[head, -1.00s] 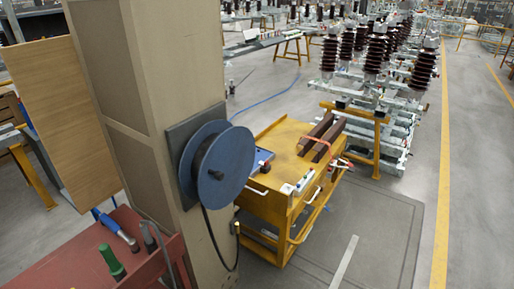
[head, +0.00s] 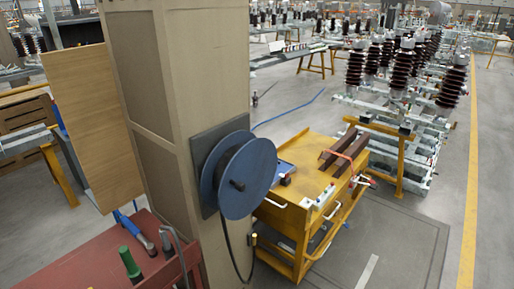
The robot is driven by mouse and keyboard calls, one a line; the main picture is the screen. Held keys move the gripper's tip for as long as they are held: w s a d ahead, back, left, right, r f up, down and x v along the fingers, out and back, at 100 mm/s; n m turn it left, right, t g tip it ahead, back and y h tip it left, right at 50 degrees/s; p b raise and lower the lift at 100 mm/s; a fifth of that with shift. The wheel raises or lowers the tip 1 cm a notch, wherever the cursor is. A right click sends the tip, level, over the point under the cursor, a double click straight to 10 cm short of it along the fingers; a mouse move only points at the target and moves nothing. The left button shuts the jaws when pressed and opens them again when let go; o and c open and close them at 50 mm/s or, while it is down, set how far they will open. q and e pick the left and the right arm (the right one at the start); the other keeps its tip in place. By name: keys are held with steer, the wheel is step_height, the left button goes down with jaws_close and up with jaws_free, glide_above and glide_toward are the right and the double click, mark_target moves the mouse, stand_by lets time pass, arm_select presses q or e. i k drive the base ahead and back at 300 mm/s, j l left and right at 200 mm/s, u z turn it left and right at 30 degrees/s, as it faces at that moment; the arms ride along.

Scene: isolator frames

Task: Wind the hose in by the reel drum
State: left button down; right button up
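The blue reel drum (head: 246,172) is mounted on a dark plate (head: 205,150) on the side of a tan pillar. A short dark knob or hub sticks out of the drum's face. A black hose (head: 229,250) hangs from the drum in a loop, and its end with a yellow tip (head: 254,240) points up beside the yellow cart. Neither of my grippers shows in the head view.
The tan pillar (head: 175,110) stands left of the drum. A yellow cart (head: 305,185) with brown bars on top is close on the right. A red bench (head: 90,260) with tools is at lower left. Grey floor (head: 400,225) is open at right.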

mark_target(243, 165)
steer(key=i+j, duration=0.1)
steer(key=j, duration=0.3)
steer(key=i+j+z, duration=0.1)
steer(key=j, duration=0.75)
steer(key=i+z, duration=0.05)
